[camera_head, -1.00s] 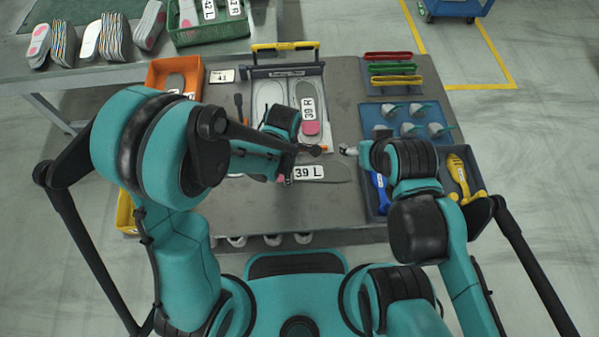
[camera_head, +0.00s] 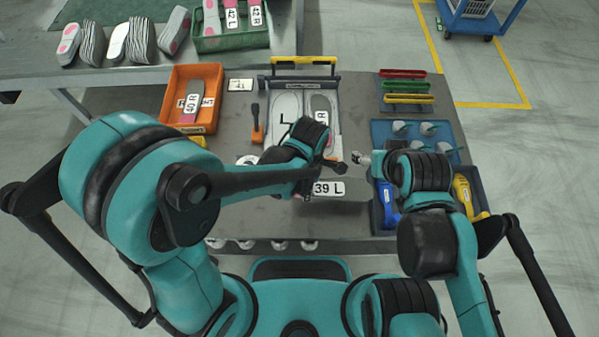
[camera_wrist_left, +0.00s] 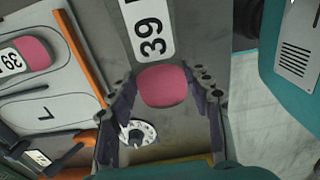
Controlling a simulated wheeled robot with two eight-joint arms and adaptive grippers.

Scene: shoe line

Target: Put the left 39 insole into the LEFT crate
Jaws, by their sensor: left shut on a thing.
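The left 39 insole is dark grey, with a white "39 L" label (camera_head: 327,188) and a pink heel (camera_wrist_left: 163,87). It lies across the front middle of the table area. My left gripper (camera_wrist_left: 162,95) is shut on its heel end, with a finger on each side of the pink part. My left arm hides part of it in the head view. I cannot tell whether the insole clears the table. My right gripper (camera_head: 364,159) is beyond the insole's right part, apart from it; its jaw state is unclear. No crate marked LEFT is readable.
An orange crate (camera_head: 205,128) holds a "40 R" insole over its partly covered label. The fixture (camera_head: 303,82) has an L-marked outline and a 39 R insole (camera_head: 322,108). A blue tray (camera_head: 380,131) with grey-teal parts is right. A green crate (camera_head: 205,44) stands behind.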

